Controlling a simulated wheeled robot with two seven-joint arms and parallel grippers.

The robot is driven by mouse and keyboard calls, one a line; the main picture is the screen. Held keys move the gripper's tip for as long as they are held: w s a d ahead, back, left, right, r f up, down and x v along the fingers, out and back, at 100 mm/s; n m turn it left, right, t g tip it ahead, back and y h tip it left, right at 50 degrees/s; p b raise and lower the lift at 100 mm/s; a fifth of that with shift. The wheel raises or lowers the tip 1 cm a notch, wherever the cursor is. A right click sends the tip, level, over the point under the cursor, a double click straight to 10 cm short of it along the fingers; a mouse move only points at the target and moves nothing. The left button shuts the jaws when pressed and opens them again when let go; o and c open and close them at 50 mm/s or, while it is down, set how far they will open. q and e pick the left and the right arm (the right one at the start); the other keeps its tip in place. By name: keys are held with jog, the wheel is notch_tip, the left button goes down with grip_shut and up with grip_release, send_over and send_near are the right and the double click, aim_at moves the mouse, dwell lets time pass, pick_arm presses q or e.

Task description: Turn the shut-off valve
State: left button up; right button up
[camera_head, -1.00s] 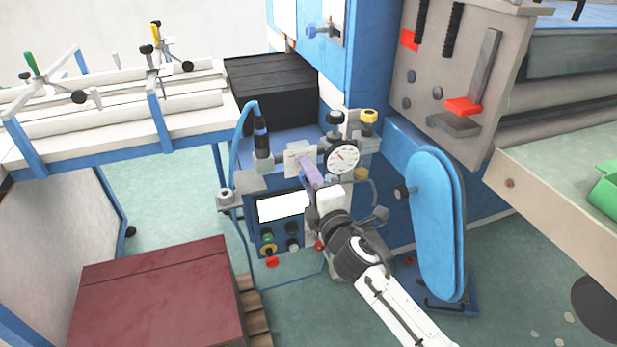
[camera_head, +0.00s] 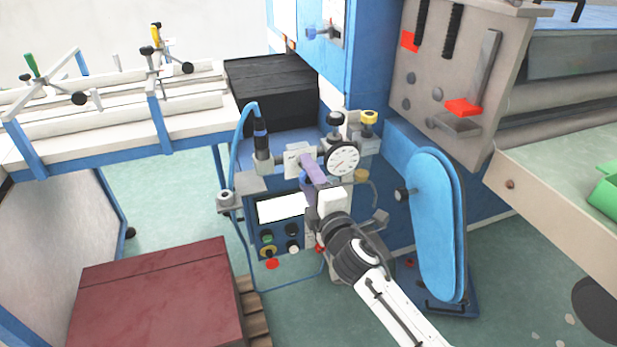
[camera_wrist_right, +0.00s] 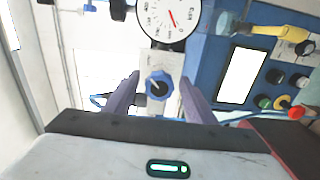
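The shut-off valve's blue knob (camera_wrist_right: 160,88) sits on a pale grey plate in the right wrist view, below a round white gauge (camera_wrist_right: 168,20). My right gripper (camera_wrist_right: 160,84) is open, with a purple finger on each side of the knob and gaps visible beside it. I cannot tell how deep the fingers reach. In the head view, the right gripper (camera_head: 311,169) is in front of the machine, just below left of the gauge (camera_head: 342,160), and largely hides the knob. My left gripper is not in view.
A control panel with a white screen (camera_head: 281,208) and several buttons is left of the gripper. A blue padded arm (camera_head: 438,223) stands to the right. A dark red box (camera_head: 150,297) is at lower left. A blue hose (camera_head: 236,150) hangs left of the gauge.

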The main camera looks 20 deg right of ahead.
jog(key=shift+s, duration=0.15)
jog(key=s, duration=1)
jog(key=shift+d, duration=0.2)
jog(key=s+a+f+m+g+y+p, duration=0.1)
jog(key=s+a+f+m+g+y, duration=0.1)
jog(key=s+f+m+g, duration=0.7)
jog(key=s+a+f+m, duration=0.1)
jog(key=s+f+m, duration=0.6)
jog(key=s+f, duration=0.8)
jog(key=shift+s+f+p, duration=0.2)
jog(key=shift+s+p, duration=0.1)
jog(key=shift+s, duration=0.15)
